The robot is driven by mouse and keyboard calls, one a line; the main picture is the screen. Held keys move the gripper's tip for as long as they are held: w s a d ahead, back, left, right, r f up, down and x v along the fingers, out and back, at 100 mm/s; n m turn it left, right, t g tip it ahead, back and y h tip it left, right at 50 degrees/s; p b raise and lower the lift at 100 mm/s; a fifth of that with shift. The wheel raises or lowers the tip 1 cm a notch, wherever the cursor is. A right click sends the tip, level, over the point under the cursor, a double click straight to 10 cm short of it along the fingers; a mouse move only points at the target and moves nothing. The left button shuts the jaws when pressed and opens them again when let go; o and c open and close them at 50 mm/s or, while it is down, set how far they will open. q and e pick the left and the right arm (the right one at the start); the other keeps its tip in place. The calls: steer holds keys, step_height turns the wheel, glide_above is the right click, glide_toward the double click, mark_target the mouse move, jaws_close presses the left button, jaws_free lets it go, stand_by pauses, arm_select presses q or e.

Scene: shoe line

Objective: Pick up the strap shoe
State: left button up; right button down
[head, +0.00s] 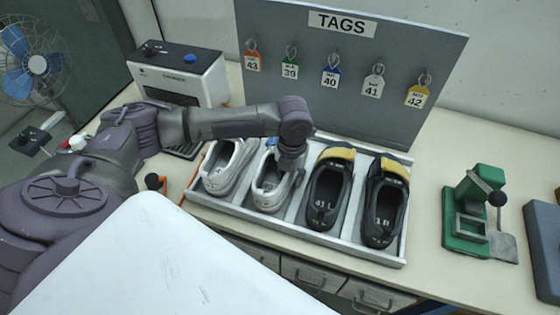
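A white tray (295,233) on the bench holds two light grey shoes and two black shoes in separate compartments. The black shoes, one left (318,212) and one right (372,225), each have a yellow band across the far end. The left grey shoe (217,182) lies clear of my arm. My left gripper (290,165) points down over the other grey shoe (264,199) and hides part of its far end. Its fingers are too small and dark to tell whether they are open or touching the shoe. My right gripper is out of view.
A grey board (300,75) with several hanging tags stands behind the tray. A white machine (182,80) is at the back left. A green press (478,215) stands right of the tray, with a blue-grey block (545,245) beyond it.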

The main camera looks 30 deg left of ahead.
arm_select(q)
jaws_close()
stand_by(0.4)
